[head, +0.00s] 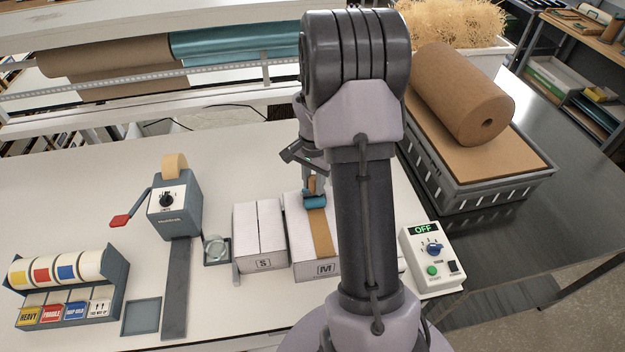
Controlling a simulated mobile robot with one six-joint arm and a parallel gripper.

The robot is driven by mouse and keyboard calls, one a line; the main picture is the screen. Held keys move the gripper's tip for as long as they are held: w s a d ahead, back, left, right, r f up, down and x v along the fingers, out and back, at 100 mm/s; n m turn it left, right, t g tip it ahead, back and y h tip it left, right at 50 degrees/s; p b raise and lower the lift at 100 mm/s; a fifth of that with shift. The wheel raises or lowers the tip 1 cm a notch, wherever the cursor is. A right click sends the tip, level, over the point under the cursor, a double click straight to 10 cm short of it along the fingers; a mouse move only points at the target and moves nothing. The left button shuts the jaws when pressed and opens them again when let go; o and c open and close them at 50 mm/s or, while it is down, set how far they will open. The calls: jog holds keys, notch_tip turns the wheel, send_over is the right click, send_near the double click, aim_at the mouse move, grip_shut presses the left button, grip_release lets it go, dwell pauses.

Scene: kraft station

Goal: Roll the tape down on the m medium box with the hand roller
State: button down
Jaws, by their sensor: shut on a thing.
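The M medium box (301,242) is white, marked "M", and stands on the white table. A strip of brown tape (321,237) runs along its top toward the front edge. My gripper (311,187) is above the back part of the box, shut on the hand roller. The roller's blue cylinder (315,202) is at the tape's far end; I cannot tell whether it touches the tape. My arm hides the box's right side.
The white S box (259,232) stands close on the left. A tape dispenser (175,208), a label-roll rack (68,290) and a small dish (215,250) are farther left. A control box (432,258) reading "OFF" is on the right. A grey crate (480,190) carries a kraft roll (458,95).

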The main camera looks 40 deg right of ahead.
jog(key=shift+s+a+b, duration=0.2)
jog(key=shift+s+a, duration=0.15)
jog(key=shift+s, duration=0.25)
jog(key=shift+s+a+b, duration=0.2)
jog(key=shift+s+a, duration=0.15)
jog(key=shift+s, duration=0.2)
jog(key=shift+s+a+f+b, duration=0.1)
jog(key=shift+s+a+b, duration=0.35)
jog(key=shift+s, duration=0.35)
jog(key=shift+s+a+b, duration=0.35)
jog(key=shift+s+a, duration=0.1)
jog(key=shift+s, duration=0.3)
jog(key=shift+s+a+b, duration=0.2)
jog(key=shift+s+a, duration=0.25)
jog(key=shift+s, duration=0.25)
jog(key=shift+s+a+b, duration=0.15)
jog(key=shift+s+a, duration=0.3)
jog(key=shift+s, duration=0.2)
jog(key=shift+s+a+b, duration=0.35)
jog(key=shift+s+b, duration=0.05)
jog(key=shift+s, duration=0.2)
jog(key=shift+s+a+r+b, duration=0.1)
jog(key=shift+s+a, duration=0.35)
jog(key=shift+s, duration=0.3)
jog(key=shift+s+a+r+b, duration=0.15)
jog(key=shift+s+a, duration=0.3)
jog(key=shift+s, duration=0.3)
jog(key=shift+s+a+f+b, duration=0.1)
jog(key=shift+s+a, duration=0.35)
jog(key=shift+s, duration=0.3)
